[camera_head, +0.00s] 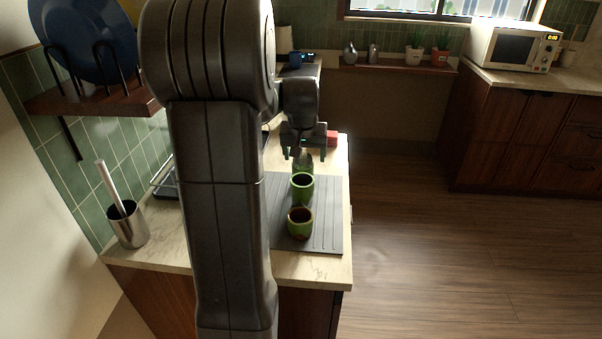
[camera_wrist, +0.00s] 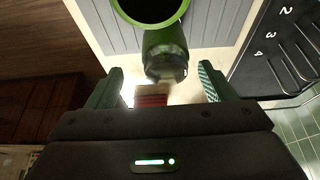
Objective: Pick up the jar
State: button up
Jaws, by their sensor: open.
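The likely jar (camera_head: 303,164) is a small green, partly glassy vessel at the far end of the ridged grey mat, partly hidden by my gripper (camera_head: 303,154) in the head view. In the wrist view the jar (camera_wrist: 165,52) lies above the gap between my fingers (camera_wrist: 160,88). My gripper is open, with nothing held between its fingers. A green cup (camera_head: 302,188) with a dark inside stands just nearer than the jar; its rim (camera_wrist: 150,26) shows at the top of the wrist view. A second green cup (camera_head: 299,224) stands nearer still.
A red block (camera_head: 332,137) lies on the counter beyond the mat (camera_head: 328,220). A metal utensil holder (camera_head: 127,226) stands at left. A dark numbered hob (camera_wrist: 285,50) shows in the wrist view. The floor right of the counter is clear.

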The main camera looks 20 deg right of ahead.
aim_at(303, 168)
jog(key=shift+a+p+x, duration=0.15)
jog(key=shift+p+x, duration=0.15)
jog(key=shift+x, duration=1.55)
jog(key=shift+a+p+x, duration=0.2)
jog(key=shift+p+x, duration=0.05)
jog(key=shift+x, duration=1.6)
jog(key=shift+w, duration=0.15)
jog(key=c, duration=1.2)
